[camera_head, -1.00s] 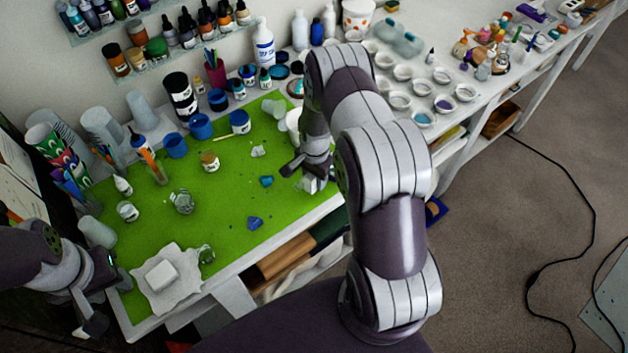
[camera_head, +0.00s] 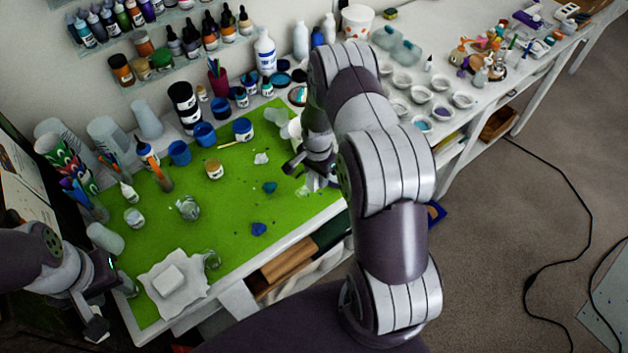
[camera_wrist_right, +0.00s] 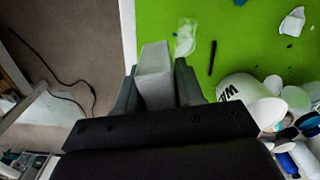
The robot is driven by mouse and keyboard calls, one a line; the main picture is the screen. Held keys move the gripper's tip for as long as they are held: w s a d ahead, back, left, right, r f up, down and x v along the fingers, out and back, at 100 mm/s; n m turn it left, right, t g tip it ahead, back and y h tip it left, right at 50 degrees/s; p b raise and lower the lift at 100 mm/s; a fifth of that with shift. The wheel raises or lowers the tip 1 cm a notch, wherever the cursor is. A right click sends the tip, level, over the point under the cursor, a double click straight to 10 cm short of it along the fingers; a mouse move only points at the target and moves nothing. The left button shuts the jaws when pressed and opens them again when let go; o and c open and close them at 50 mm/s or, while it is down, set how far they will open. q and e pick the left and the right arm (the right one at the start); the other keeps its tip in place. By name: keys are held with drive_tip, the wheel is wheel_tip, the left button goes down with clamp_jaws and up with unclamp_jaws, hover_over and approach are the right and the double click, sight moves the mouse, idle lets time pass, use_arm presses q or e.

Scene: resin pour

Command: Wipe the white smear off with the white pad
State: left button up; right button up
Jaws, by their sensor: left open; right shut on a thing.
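My right gripper (camera_wrist_right: 153,85) is shut on the white pad (camera_wrist_right: 153,62), a pale block standing out between its fingers. In the head view the right gripper (camera_head: 312,168) is over the right end of the green mat (camera_head: 225,240), with the pad (camera_head: 317,183) partly hidden below it. A whitish translucent smear (camera_wrist_right: 186,38) lies on the mat just beyond the pad's right side in the wrist view. Whether the pad touches the mat is unclear. My left gripper (camera_head: 112,303) is open and empty at the mat's front left corner, left of a white cloth.
A white block (camera_head: 168,280) lies on the white cloth (camera_head: 188,298). Blue pieces (camera_head: 258,229) and a white scrap (camera_head: 261,158) lie on the mat. A white cup (camera_wrist_right: 250,98) and a dark stick (camera_wrist_right: 212,58) are close to the right gripper. Jars and bottles line the back.

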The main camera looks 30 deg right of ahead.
drive_tip(key=w+f+b, duration=0.3)
drive_tip(key=shift+w+a+f, duration=0.15)
drive_tip(key=shift+w+a, duration=0.05)
drive_tip(key=shift+w, duration=0.05)
idle(0.4)
